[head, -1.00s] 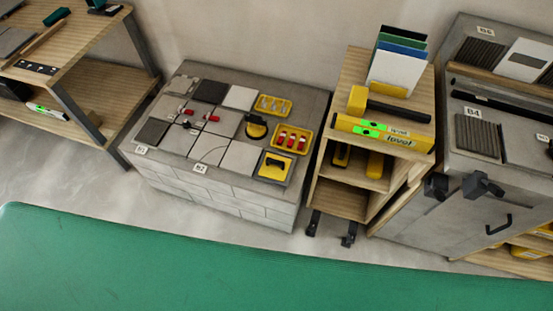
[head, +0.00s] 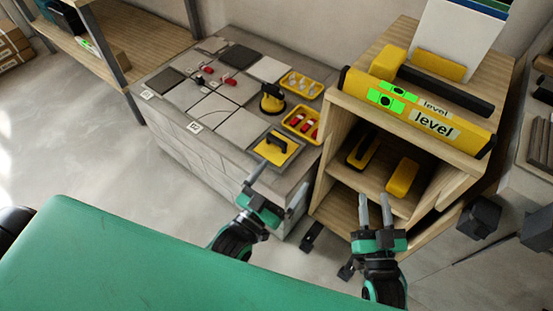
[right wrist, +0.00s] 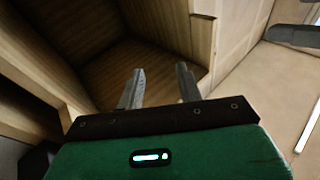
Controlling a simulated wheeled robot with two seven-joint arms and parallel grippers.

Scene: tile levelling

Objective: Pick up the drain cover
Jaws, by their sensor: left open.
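A dark ribbed plate (head: 541,140), which may be the drain cover, is cut off at the right edge of the head view, on the grey unit. I cannot tell for sure that it is the cover. My left gripper (head: 275,194) is open and empty, in front of the tiled block's near right corner. My right gripper (head: 375,209) is open and empty, in front of the wooden shelf unit. It also shows in the right wrist view (right wrist: 160,88), its fingers apart with bare wood behind. Both grippers are well left of the ribbed plate.
A wooden shelf unit (head: 335,190) bears a yellow level (head: 410,112) and yellow tools. The tiled block (head: 185,140) holds tiles, yellow trays and a suction cup (head: 272,98). Dark blocks (head: 478,217) jut out at lower right. Pale floor is clear at left.

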